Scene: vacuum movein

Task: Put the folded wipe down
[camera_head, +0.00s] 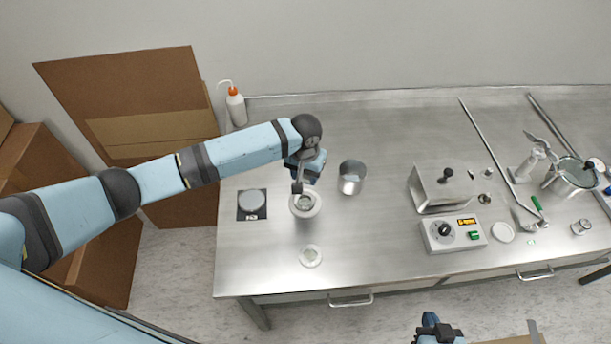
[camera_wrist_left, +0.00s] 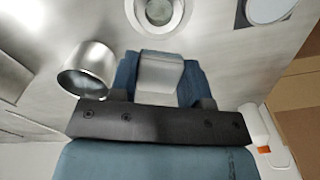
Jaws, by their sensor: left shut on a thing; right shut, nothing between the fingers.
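The folded wipe (camera_wrist_left: 160,72) is a pale, flat piece between the blue fingers of my left gripper (camera_wrist_left: 158,80) in the left wrist view. In the head view my left gripper (camera_head: 298,186) is above the steel bench, just behind a round white dish (camera_head: 316,207). The wipe is hard to make out there. The dish, with a round opening in its middle, also shows ahead of the fingers in the left wrist view (camera_wrist_left: 135,12). My right gripper (camera_head: 438,332) is at the bottom edge of the head view, in front of the bench, shut and empty; its tips are small.
A metal beaker (camera_head: 352,178) stands close right of my left gripper. A small scale (camera_head: 252,202) lies left, a clear round dish (camera_head: 310,256) in front, a wash bottle (camera_head: 236,108) behind. A control box (camera_head: 452,234) stands right. Bare steel lies between the beaker and the box.

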